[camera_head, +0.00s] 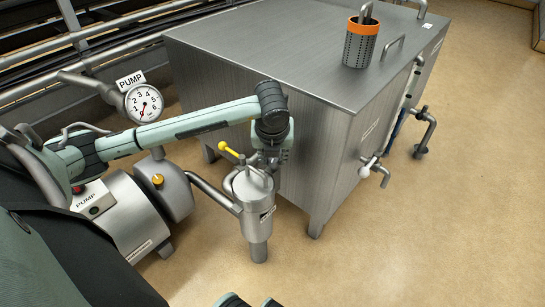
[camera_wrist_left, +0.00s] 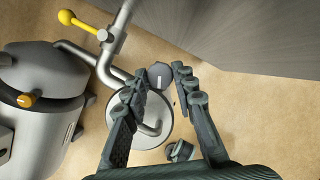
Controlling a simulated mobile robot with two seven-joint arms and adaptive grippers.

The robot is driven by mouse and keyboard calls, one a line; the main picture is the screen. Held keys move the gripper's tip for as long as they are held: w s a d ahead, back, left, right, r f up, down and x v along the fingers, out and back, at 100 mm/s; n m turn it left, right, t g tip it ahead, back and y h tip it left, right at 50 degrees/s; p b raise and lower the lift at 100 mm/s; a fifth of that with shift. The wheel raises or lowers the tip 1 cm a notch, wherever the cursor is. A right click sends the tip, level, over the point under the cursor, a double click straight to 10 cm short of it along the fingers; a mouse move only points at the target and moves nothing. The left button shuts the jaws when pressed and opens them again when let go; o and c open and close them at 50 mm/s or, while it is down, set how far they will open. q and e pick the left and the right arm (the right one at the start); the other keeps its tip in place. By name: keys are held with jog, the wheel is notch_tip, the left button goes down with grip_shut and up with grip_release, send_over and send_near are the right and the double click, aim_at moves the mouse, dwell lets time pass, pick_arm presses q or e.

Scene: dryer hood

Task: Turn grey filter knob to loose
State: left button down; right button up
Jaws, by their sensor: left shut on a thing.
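In the head view my left gripper (camera_head: 264,160) reaches down over the filter lid from above. The knob is hidden behind it there. The filter lid (camera_wrist_left: 122,115) with its bent pipe lies below the fingers.
A yellow-ended lever (camera_head: 229,149) stands left of the filter. A large steel tank (camera_head: 285,70) stands close behind my wrist. The floor at right is clear.

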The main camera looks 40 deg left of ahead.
pick_arm(q)
jog(key=shift+n, duration=0.3)
jog(key=c, duration=1.2)
grip_release()
jog(key=shift+d+r, duration=0.1)
jog(key=v, duration=1.1)
jog(key=shift+d+r, duration=0.15)
jog(key=shift+r, duration=0.25)
